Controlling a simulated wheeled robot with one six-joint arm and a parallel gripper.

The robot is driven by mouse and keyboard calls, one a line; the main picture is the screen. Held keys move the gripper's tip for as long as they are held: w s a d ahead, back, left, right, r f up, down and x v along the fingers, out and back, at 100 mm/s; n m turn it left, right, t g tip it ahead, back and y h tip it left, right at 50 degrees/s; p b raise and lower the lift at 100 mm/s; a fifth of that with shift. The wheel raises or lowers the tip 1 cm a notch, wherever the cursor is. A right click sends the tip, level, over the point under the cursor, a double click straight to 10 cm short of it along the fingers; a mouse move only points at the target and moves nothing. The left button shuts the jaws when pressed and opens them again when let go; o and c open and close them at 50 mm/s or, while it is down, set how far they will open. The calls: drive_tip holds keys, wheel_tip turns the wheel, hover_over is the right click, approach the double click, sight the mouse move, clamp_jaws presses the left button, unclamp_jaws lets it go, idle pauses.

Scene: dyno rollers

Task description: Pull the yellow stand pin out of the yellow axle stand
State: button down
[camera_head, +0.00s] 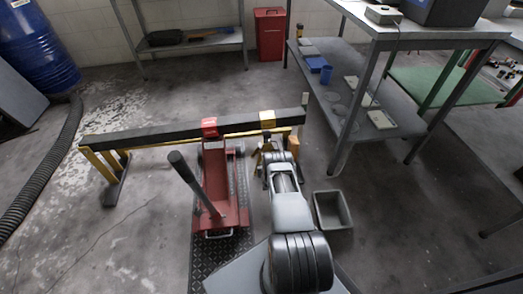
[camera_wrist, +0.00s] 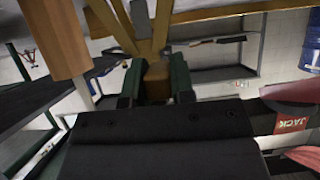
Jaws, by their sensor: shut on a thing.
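The yellow axle stand (camera_head: 267,119) stands under the dark beam, near its right end. In the wrist view its yellow legs (camera_wrist: 157,40) spread just beyond my fingers. My gripper (camera_wrist: 155,82) is shut on a dull yellow-brown block, which looks like the grip of the yellow stand pin (camera_wrist: 156,74). The block sits between the two green-sided fingers. The pin's shaft is hidden, so I cannot tell how far it sits in the stand. In the head view my gripper (camera_head: 269,158) is low in front of the stand, and my arm hides the pin.
A red jack (camera_head: 215,180) with a dark handle stands left of my arm. An orange block (camera_head: 293,145) is close on the right; it seems to show in the wrist view (camera_wrist: 57,38). A grey bin (camera_head: 333,210) stands right of my arm.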

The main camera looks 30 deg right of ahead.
drive_tip(key=shift+s, duration=0.1)
idle(0.3)
drive_tip(key=shift+r+p+v, duration=0.2)
drive_tip(key=shift+p+v, duration=1.05)
drive_tip(key=shift+p, duration=0.1)
drive_tip(key=shift+r+p+v, duration=0.15)
drive_tip(key=shift+p+v, duration=1.1)
drive_tip(key=shift+p, duration=0.05)
drive_tip(key=shift+w, duration=0.2)
